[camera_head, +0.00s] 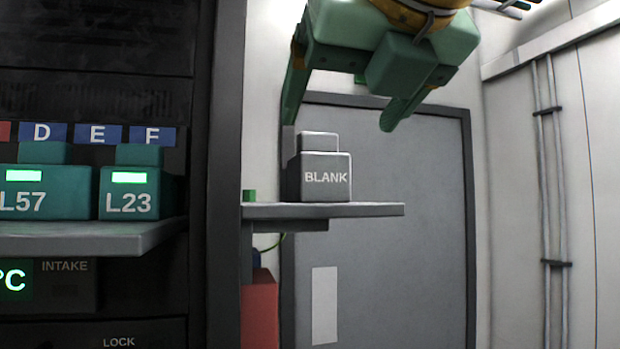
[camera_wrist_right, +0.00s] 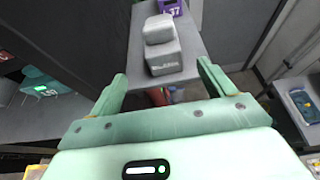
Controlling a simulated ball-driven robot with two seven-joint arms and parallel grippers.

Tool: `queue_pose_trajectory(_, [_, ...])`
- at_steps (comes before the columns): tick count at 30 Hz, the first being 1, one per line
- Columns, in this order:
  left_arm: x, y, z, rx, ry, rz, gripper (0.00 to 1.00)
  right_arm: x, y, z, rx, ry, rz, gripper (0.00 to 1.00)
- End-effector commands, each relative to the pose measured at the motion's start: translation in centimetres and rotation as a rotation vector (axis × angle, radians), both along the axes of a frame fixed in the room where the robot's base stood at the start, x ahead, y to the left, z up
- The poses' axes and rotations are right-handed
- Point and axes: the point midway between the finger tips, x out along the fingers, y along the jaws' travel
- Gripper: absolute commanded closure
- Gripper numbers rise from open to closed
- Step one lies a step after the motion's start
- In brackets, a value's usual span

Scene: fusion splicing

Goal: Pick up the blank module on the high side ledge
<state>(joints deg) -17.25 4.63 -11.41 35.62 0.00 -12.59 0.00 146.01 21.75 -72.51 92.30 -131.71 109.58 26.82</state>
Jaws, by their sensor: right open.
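The blank module (camera_head: 325,180) is a light grey block with a smaller block on top and the word BLANK on its front. It stands upright on the grey side ledge (camera_head: 378,210). My right gripper (camera_head: 339,119) is green, open and empty. It hangs above the module, its two fingers spread wide and apart from it. In the right wrist view the module (camera_wrist_right: 165,58) lies ahead between the open fingers, on the ledge (camera_wrist_right: 190,46). My left gripper is not in view.
A rack shelf (camera_head: 95,238) at left holds teal modules L57 (camera_head: 42,200) and L23 (camera_head: 128,200). A small green block (camera_head: 249,196) sits at the ledge's left end. A purple object (camera_wrist_right: 170,8) is beyond the module in the wrist view. A grey door (camera_head: 420,240) stands behind.

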Motion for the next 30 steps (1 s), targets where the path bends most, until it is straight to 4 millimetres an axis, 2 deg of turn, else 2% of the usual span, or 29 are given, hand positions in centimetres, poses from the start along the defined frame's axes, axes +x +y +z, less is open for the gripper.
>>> queue_pose_trajectory(3, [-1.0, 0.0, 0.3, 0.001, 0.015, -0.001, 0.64, 2.7, 0.7, -1.2, -0.002, 0.006, 0.000, 0.18])
queue_pose_trajectory(6, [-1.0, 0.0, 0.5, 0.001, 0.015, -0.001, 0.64, 4.4, 1.2, -1.9, -0.001, 0.004, 0.000, 0.18])
queue_pose_trajectory(14, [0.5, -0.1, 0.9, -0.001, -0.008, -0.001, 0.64, 6.6, 1.7, -2.7, 0.000, 0.003, 0.000, 0.18])
queue_pose_trajectory(21, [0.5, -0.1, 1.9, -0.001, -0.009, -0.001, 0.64, 10.1, 2.2, -3.9, 0.000, 0.003, 0.001, 0.18])
queue_pose_trajectory(30, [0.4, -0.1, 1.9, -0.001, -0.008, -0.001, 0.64, 10.8, 2.4, -4.3, 0.000, 0.001, 0.001, 0.18])
